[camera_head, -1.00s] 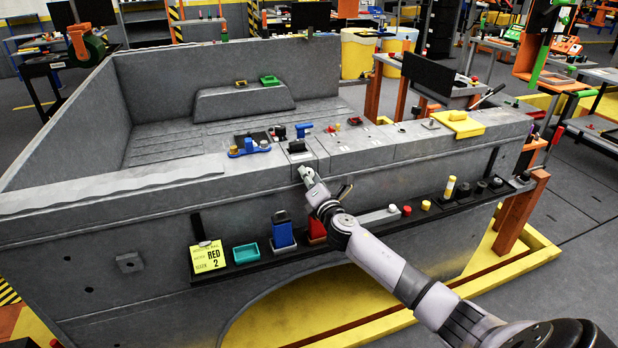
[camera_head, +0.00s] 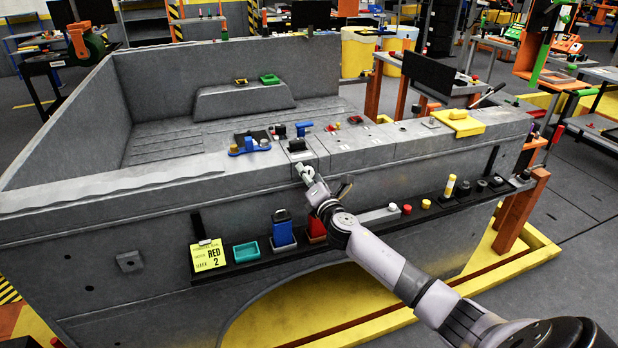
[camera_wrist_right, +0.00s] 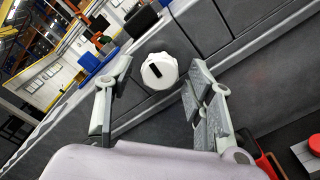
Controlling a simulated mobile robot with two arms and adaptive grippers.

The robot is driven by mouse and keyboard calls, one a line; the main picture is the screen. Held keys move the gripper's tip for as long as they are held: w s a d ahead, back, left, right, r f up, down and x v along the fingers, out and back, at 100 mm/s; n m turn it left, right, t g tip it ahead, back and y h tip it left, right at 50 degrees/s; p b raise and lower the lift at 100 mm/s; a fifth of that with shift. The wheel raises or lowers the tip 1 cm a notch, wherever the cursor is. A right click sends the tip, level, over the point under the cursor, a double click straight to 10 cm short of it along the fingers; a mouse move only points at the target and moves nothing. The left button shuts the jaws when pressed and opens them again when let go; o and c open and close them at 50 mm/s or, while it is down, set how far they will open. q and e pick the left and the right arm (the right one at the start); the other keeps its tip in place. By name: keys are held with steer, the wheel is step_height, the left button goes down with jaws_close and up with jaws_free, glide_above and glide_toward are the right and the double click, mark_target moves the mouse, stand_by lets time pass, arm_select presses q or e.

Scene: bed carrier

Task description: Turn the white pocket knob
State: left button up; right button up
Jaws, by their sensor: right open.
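The white pocket knob (camera_wrist_right: 159,70) is a round white dial with a dark slot on its face. It is set on the grey side wall, just below the top ledge, in the right wrist view. My right gripper (camera_head: 306,173) is at the upper wall in the head view. It is open, and its two fingers (camera_wrist_right: 160,84) stand on either side of the knob in the right wrist view, with gaps visible on both sides. In the head view the gripper largely hides the knob. My left gripper is not in view.
A blue-handled switch (camera_head: 304,129) and a blue bracket (camera_head: 249,147) sit on the ledge above. Below runs a black shelf with a teal tray (camera_head: 246,252), a blue block (camera_head: 282,230) and a red button (camera_head: 407,210).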

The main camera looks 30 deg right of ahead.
steer(key=v, duration=1.2)
stand_by(0.4)
